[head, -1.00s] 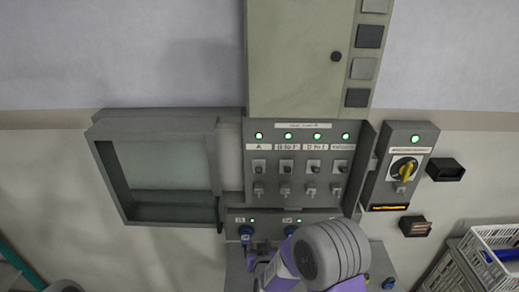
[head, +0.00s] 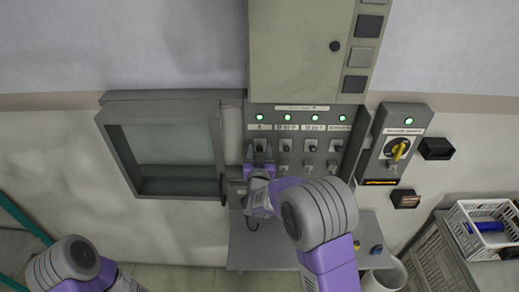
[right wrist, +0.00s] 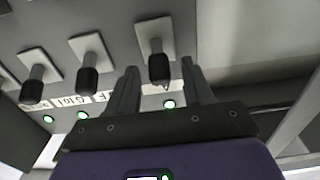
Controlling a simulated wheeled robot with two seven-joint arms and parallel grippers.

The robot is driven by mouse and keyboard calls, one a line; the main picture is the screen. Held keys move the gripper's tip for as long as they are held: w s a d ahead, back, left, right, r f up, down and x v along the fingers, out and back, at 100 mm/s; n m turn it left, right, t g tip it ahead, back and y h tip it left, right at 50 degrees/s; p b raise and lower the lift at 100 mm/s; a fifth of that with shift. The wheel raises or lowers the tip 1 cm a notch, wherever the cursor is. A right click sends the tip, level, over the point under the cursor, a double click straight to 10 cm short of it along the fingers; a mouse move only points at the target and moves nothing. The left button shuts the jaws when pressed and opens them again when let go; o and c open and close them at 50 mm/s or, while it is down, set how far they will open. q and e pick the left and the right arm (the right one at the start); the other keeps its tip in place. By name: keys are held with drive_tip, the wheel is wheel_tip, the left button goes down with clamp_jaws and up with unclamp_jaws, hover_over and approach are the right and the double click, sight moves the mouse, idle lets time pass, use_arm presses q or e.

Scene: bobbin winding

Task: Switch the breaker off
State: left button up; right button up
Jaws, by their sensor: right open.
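The breaker panel (head: 318,141) on the wall carries a row of toggle levers, each below a lit green lamp and a white label. The leftmost lever (head: 259,146), under the label that seems to read A, also shows in the right wrist view (right wrist: 159,66). My right gripper (head: 259,168) is open just below that lever. In the right wrist view its two fingers (right wrist: 159,80) stand on either side of the black lever tip, with gaps visible. My left arm shows at the lower left, but its gripper is out of view.
A rotary switch with a yellow handle (head: 399,149) and a lit green lamp sits to the right. A framed window box (head: 117,150) is to the left. A cabinet (head: 300,50) is above. A white crate (head: 466,238) stands at the lower right.

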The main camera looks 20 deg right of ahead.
drive_tip(key=shift+w, duration=0.25)
clamp_jaws()
